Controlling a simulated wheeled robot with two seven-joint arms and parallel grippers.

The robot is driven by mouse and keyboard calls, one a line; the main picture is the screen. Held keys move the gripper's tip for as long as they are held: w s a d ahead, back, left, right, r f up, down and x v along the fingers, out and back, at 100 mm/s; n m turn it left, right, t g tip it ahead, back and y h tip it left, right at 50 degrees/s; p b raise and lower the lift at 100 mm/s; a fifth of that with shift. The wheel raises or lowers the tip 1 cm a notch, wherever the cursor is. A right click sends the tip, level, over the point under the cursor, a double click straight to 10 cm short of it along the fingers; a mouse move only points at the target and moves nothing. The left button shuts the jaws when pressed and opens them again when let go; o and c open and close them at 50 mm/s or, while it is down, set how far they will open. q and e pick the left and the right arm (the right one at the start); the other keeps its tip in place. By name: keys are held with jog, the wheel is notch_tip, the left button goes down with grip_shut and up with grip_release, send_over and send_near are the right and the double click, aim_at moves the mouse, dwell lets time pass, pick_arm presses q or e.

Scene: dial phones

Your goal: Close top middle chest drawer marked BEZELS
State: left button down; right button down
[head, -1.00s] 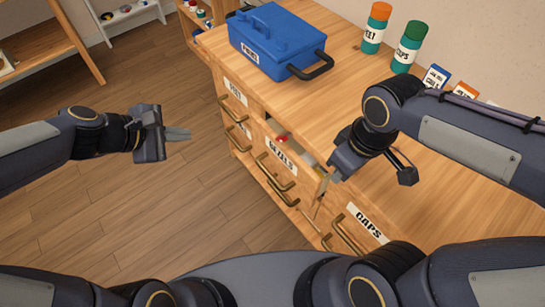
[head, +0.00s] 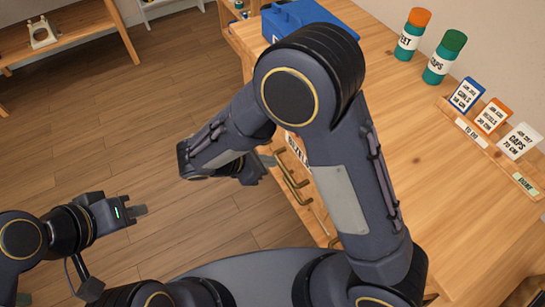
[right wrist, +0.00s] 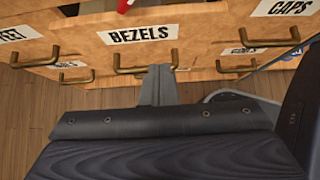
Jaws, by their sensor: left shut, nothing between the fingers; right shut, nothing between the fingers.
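The wooden drawer marked BEZELS (right wrist: 185,32) shows in the right wrist view, with a brass handle (right wrist: 130,70) below its label. Something red shows above its front edge, so it stands at least partly open. How far it is out I cannot tell. In the head view my right arm hides most of it; part of its label (head: 298,150) shows. My right gripper (right wrist: 160,72) is shut and empty in front of the drawer, its tips close to the handle's right end; contact is unclear. It also shows in the head view (head: 266,159). My left gripper (head: 138,211) is shut and empty over the floor.
The CAPS drawer (right wrist: 287,8) is to the right, and another labelled drawer (right wrist: 20,33) to the left. On the chest top are a blue box (head: 280,20), an orange-capped bottle (head: 412,35), a green-capped bottle (head: 443,60) and cards in a holder (head: 490,115).

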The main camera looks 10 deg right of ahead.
jog(key=w+d+f, duration=0.3)
jog(key=d+f, duration=0.2)
jog(key=d, duration=0.4)
jog(key=shift+w+b, duration=0.15)
jog(key=shift+b, duration=0.15)
jog(key=shift+d, duration=0.15)
jog(key=shift+w+d, duration=0.25)
jog(key=shift+d, duration=0.35)
jog(key=shift+w+d, duration=0.2)
jog(key=shift+d, duration=0.4)
